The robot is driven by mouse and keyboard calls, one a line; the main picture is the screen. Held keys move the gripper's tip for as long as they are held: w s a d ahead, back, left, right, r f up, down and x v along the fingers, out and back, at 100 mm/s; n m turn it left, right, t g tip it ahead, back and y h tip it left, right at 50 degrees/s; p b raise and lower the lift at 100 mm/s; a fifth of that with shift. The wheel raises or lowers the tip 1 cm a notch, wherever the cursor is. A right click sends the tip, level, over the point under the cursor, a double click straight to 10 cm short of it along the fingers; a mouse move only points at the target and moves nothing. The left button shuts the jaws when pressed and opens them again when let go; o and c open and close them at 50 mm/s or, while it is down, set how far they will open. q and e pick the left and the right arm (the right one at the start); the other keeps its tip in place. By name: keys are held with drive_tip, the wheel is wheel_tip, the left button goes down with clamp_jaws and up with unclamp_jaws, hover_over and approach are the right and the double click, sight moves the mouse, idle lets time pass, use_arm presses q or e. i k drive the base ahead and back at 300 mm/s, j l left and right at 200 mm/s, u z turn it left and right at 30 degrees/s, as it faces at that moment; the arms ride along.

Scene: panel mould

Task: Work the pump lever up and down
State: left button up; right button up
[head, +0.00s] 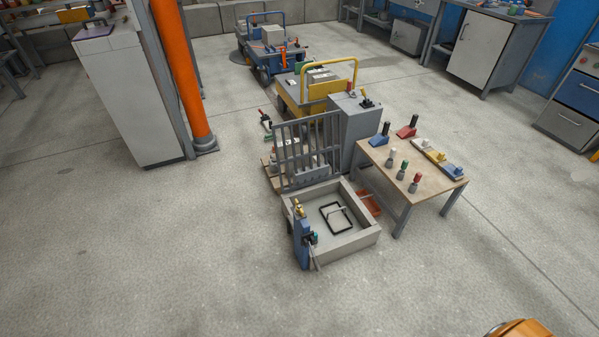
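A small blue pump post (301,242) stands upright at the near left corner of a shallow grey mould box (352,247). It has a brass-coloured top, and a dark and green part sits on its right side. A thin grey bar (316,258) slants down beside the post and looks like the lever, but it is too small to be sure. Neither of my grippers is in view, and nothing is seen touching the pump.
A black frame (336,218) lies in the box. A grey barred panel (308,152) stands behind it, with a grey cabinet (359,125) close by. A wooden table (402,187) with small tools stands to the right. The floor in front and left is clear.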

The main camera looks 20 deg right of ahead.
sight(316, 264)
drive_tip(key=z, duration=0.85)
